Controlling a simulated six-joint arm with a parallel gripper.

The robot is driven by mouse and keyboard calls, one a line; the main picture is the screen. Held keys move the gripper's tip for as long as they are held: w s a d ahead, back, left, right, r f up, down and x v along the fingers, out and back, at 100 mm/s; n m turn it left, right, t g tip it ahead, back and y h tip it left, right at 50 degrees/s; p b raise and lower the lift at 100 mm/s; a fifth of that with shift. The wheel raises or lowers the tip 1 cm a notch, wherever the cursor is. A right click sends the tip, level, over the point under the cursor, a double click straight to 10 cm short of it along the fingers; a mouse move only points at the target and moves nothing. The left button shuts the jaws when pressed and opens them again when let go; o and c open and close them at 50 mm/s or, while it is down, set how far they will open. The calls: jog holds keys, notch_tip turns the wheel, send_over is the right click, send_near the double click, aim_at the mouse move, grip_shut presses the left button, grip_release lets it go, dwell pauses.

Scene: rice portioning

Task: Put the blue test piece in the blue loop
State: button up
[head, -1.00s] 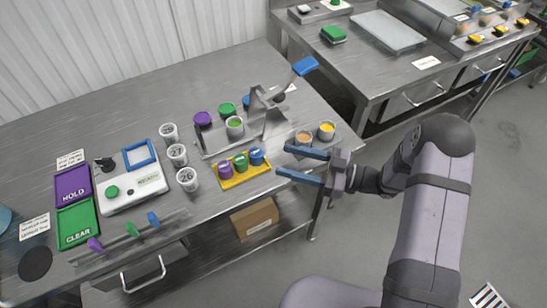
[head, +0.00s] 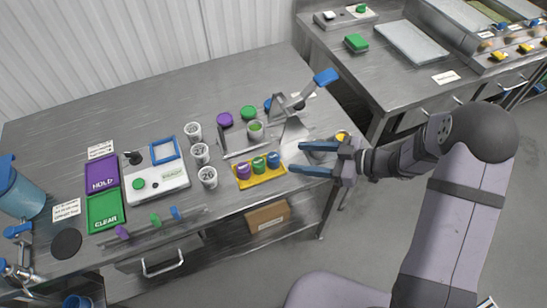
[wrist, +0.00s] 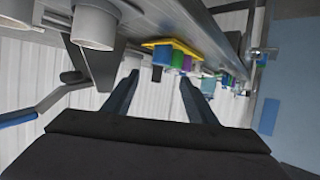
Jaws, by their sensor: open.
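The blue test piece (head: 273,160) stands in the right end of a yellow tray (head: 262,179), beside a green and a purple piece. In the wrist view the blue piece (wrist: 165,56) hangs upside down in the picture, just beyond my fingertips. My gripper (head: 297,157) is open and empty, just right of the tray, with its fingers pointing left toward the blue piece. The gripper also shows in the wrist view (wrist: 159,76). A blue square frame, which looks like the blue loop (head: 164,151), is at the back of a white device at left.
Several numbered white cups (head: 200,153) stand between the device and the tray. A metal stand with a green-filled cup (head: 256,130) is behind the tray. A yellow-filled cup (head: 342,136) is near my gripper. Purple and green pads (head: 105,210) lie at left.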

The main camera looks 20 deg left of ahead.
aim_at(275, 157)
jog(key=shift+f+p+x, duration=0.15)
jog(key=shift+p+x, duration=0.6)
jog(key=shift+x, duration=1.1)
jog(key=shift+f+p+x, duration=0.1)
jog(key=shift+p+x, duration=0.6)
jog(key=shift+x, duration=1.15)
jog(key=shift+s+d, duration=0.1)
jog(key=shift+d, duration=0.05)
jog(key=c, duration=1.3)
jog(key=shift+o, duration=0.2)
jog(key=shift+r, duration=0.2)
notch_tip(275, 157, up, 10)
jog(key=b, duration=0.1)
jog(key=shift+f+b, duration=0.2)
jog(key=shift+b, duration=0.15)
